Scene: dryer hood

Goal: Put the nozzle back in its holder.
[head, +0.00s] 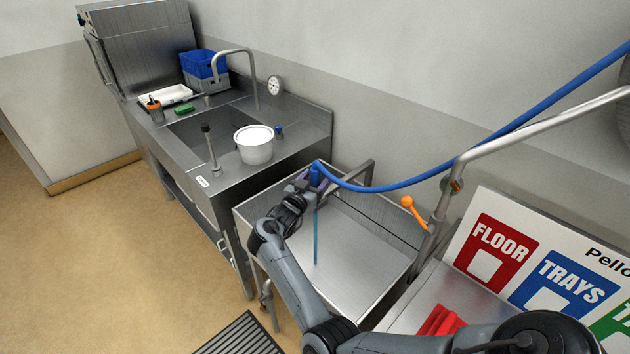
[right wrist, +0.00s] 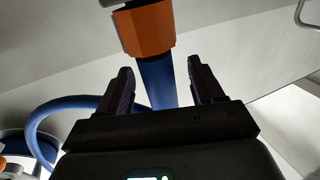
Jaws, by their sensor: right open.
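The nozzle (head: 317,172) shows in the head view as a blue piece at the end of the blue hose, over the metal basin. A thin teal rod (head: 315,235) hangs below it. My right gripper (head: 312,184) is at the nozzle, its jaws open. In the right wrist view a blue tube (right wrist: 158,82) with an orange collar (right wrist: 146,30) lies between or just beyond the spread fingers of my right gripper (right wrist: 160,85), with gaps at both sides. I cannot tell which part is the holder. My left gripper is not in view.
A metal basin (head: 345,250) lies below the gripper. The blue hose (head: 420,182) arcs right past a pipe (head: 530,125) and an orange lever (head: 413,210). A sink counter with a white bucket (head: 254,150) stands left. A sign board (head: 555,260) is at right.

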